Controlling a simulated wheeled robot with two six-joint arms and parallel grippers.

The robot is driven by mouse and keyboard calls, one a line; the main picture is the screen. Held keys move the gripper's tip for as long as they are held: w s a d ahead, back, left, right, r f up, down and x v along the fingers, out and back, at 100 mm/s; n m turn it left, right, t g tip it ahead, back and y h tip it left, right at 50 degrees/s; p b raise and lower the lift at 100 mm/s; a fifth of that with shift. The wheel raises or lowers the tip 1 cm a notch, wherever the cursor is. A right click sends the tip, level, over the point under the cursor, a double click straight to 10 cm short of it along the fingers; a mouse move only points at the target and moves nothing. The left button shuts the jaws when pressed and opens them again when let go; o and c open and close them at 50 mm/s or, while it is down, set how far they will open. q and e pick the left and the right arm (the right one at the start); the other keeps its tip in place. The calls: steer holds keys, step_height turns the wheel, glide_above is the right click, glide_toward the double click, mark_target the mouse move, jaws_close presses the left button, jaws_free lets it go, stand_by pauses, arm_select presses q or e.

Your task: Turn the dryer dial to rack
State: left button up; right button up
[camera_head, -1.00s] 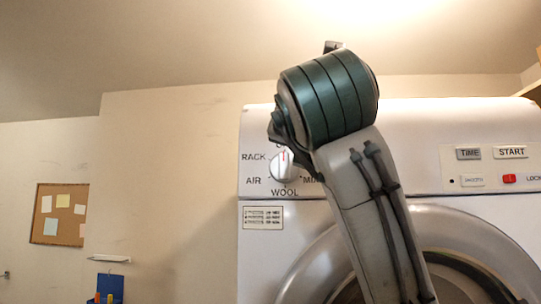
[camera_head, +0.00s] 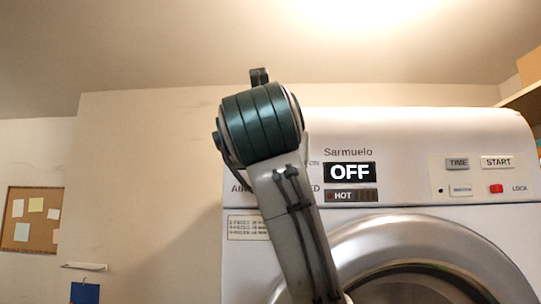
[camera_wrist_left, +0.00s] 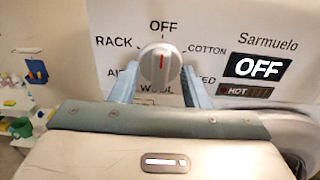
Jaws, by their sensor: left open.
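The dryer dial (camera_wrist_left: 160,63) is a round white-grey knob with a red mark pointing up at OFF in the left wrist view. RACK is printed at its upper left, COTTON at its right and WOOL below, partly covered. My left gripper (camera_wrist_left: 160,74) is open, with one finger on each side of the dial; I cannot tell whether either finger touches it. In the head view my arm hides the dial and the gripper. The dryer (camera_head: 420,130) has a display (camera_head: 349,172) reading OFF. My right gripper is not in view.
The round dryer door (camera_head: 430,240) is below the panel. The TIME (camera_head: 457,163) and START (camera_head: 497,162) buttons and a red button (camera_head: 496,188) are at the right. A cork board (camera_head: 30,218) hangs on the left wall. A shelf (camera_head: 525,95) is at the right edge.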

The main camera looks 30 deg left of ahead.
arm_select(q)
steer(key=shift+p+x, duration=0.45)
steer(key=shift+x, duration=0.75)
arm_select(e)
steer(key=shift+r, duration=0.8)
arm_select(q)
steer(key=shift+w+d, duration=0.1)
jaws_close()
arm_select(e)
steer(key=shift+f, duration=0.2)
